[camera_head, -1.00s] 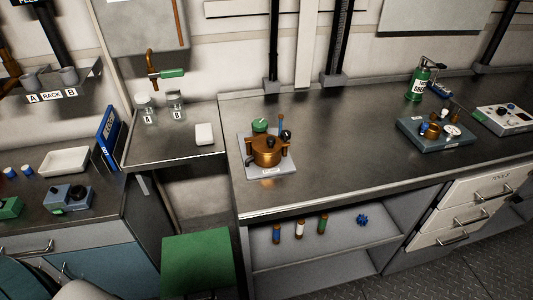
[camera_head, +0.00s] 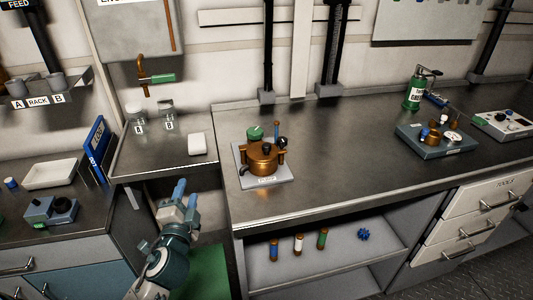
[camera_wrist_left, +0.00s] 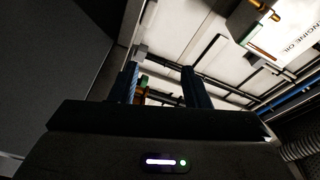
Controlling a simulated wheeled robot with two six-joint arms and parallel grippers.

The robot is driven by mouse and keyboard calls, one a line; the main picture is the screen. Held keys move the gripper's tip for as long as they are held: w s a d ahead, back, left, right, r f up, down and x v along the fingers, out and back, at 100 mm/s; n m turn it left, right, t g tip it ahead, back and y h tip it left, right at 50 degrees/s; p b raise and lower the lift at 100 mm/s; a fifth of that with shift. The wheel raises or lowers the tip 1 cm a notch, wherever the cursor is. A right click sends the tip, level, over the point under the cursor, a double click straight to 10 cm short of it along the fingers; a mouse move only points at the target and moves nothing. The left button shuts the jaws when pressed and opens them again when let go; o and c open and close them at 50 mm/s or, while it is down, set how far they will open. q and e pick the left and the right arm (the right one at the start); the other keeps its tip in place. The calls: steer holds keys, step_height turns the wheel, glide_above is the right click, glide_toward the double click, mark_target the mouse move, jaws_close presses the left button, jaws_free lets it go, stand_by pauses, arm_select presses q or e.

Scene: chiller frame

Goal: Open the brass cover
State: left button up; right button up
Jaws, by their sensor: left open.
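The brass cover (camera_head: 264,157) sits on a brass body on a light grey base plate (camera_head: 281,181), near the left end of the long counter. It has a dark knob on top and looks closed. A green cap (camera_head: 255,133) stands behind it. My left gripper (camera_head: 184,190) is open and empty, low in front of the counter gap, to the left of the brass unit and apart from it. Its blue fingers (camera_wrist_left: 194,88) also show in the left wrist view, pointing toward the wall. My right gripper is out of view.
Two jars (camera_head: 154,123) and a white block (camera_head: 197,144) stand on the lower side counter. A shelf below the long counter holds several small cylinders (camera_head: 298,244) and a blue knob. A grey-blue instrument (camera_head: 437,138) and a green bottle (camera_head: 415,92) stand right. The counter middle is clear.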

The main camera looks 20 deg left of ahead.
arm_select(q)
steer(key=w+d+r+m+t+h, duration=0.2)
steer(key=r+m+t+h, duration=0.1)
steer(key=r+m, duration=0.15)
steer(key=w+d+r+m+t+h, duration=0.2)
steer(key=r+m, duration=0.2)
steer(key=m, duration=0.2)
steer(key=m+g+h, duration=0.7)
steer(key=m+h, duration=0.4)
steer(key=m, duration=1.1)
glide_toward(265, 145)
steer(key=p+x, duration=0.1)
steer(key=x, duration=0.3)
steer(key=shift+w, duration=0.1)
steer(key=p+x, duration=0.1)
steer(key=x, duration=0.4)
steer(key=shift+w+d+f, duration=0.1)
steer(key=shift+w+d, duration=0.35)
steer(key=shift+w, duration=0.1)
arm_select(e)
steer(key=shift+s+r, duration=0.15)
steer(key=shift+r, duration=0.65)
arm_select(q)
steer(key=shift+c, duration=0.2)
jaws_close()
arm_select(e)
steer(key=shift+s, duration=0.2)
